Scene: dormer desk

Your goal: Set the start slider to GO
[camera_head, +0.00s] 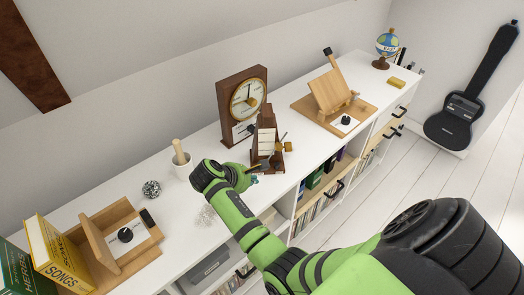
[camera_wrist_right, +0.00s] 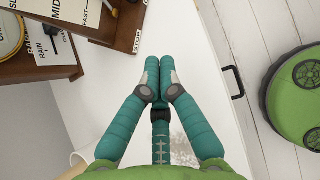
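No slider marked GO can be read in either view. A dark wooden metronome-like device (camera_head: 266,140) with a pale scale strip stands mid-shelf, with a small brass knob (camera_head: 288,146) on its right side. In the wrist view its wooden edge (camera_wrist_right: 127,30) shows at top left, with a label strip reading MID and FAST. My right gripper (camera_head: 254,180) is just in front of this device, partly hidden by my own wrist. In the wrist view the fingertips of my right gripper (camera_wrist_right: 160,68) are together with nothing visible between them, over white surface. My left gripper is not in view.
A wooden dial clock or barometer (camera_head: 241,100) stands behind the device. A white mortar with pestle (camera_head: 181,161) and a wire ball (camera_head: 151,189) are to the left. Wooden stands with black knobs sit at left (camera_head: 113,240) and right (camera_head: 336,100). A globe (camera_head: 387,44) stands far right.

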